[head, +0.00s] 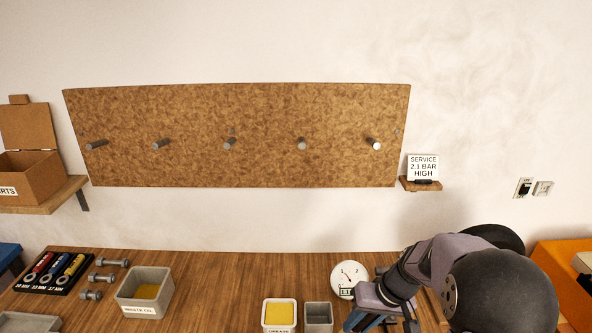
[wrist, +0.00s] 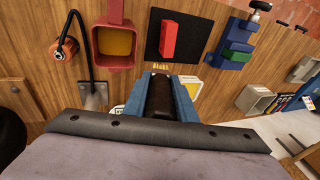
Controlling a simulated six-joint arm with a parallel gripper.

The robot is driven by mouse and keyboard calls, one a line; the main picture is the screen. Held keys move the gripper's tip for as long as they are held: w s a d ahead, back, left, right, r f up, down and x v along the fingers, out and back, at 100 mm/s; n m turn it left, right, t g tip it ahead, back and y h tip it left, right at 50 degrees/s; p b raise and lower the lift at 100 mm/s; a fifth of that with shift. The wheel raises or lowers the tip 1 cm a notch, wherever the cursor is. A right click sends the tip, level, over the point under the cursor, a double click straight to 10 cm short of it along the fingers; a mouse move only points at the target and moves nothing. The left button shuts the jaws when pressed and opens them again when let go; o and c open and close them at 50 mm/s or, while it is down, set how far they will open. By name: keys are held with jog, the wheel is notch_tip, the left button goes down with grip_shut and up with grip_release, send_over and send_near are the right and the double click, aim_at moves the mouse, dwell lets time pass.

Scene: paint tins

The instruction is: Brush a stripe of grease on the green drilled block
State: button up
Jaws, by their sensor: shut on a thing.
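My gripper (wrist: 160,85) points down at the bench, its blue fingers shut on a dark brown, handle-like thing (wrist: 160,100), probably the brush. In the head view my gripper (head: 377,314) is at the lower right, beside the round gauge. A green block (wrist: 237,52) sits among blue parts, like a vice, at the upper right of the wrist view, apart from my gripper. Its holes are too small to tell. The grease tub (head: 279,314), pale with yellow filling, stands at the bottom of the head view, left of my gripper.
A round gauge (head: 348,278) and a small grey bin (head: 318,316) stand near my gripper. A red box with yellow filling (wrist: 115,42), a red block (wrist: 168,40) on a black mat and a curved-neck lamp (wrist: 92,75) show too. The waste oil bin (head: 144,291) is at left.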

jog(key=s+a+r+n+g+y+p, duration=0.1)
jog(key=s+a+n, duration=0.35)
jog(key=a, duration=1.05)
jog(key=s+a+r+n+g+y, duration=0.1)
jog(key=s+a+n+g, duration=0.3)
jog(key=a, duration=1.2)
jog(key=w+a+r+m+t, duration=0.3)
jog(key=w+m+t, duration=0.3)
jog(key=m, duration=0.2)
jog(key=shift+m+t, duration=0.3)
jog(key=shift+m, duration=0.05)
notch_tip(320, 180, down, 5)
jog(key=b, duration=0.4)
